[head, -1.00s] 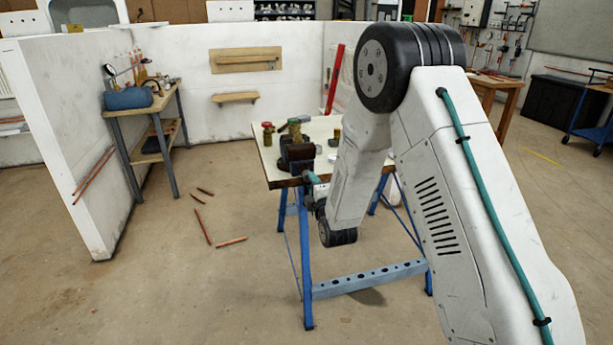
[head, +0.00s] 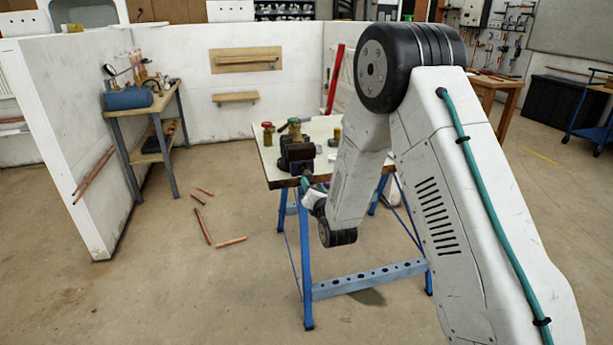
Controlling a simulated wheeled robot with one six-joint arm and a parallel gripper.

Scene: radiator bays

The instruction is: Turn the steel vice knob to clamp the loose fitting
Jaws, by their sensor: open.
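The dark vice (head: 297,152) stands at the front edge of the workbench top (head: 262,158). My arm reaches from the right, and my gripper (head: 306,181) is small in the picture, just below and in front of the vice. Its jaws are open, but finger detail is too small to see. I cannot tell whether it touches the vice knob, which I cannot make out. A brass fitting with a red top (head: 267,133) stands left of the vice. Another brass fitting (head: 294,129) shows behind the vice; I cannot tell which fitting is the loose one.
The workbench has blue legs and a blue lower rail (head: 370,278). Copper pipe offcuts (head: 203,225) lie on the floor to the left. A side table (head: 143,112) with a blue tank stands by the white partition (head: 85,130). The floor at front left is clear.

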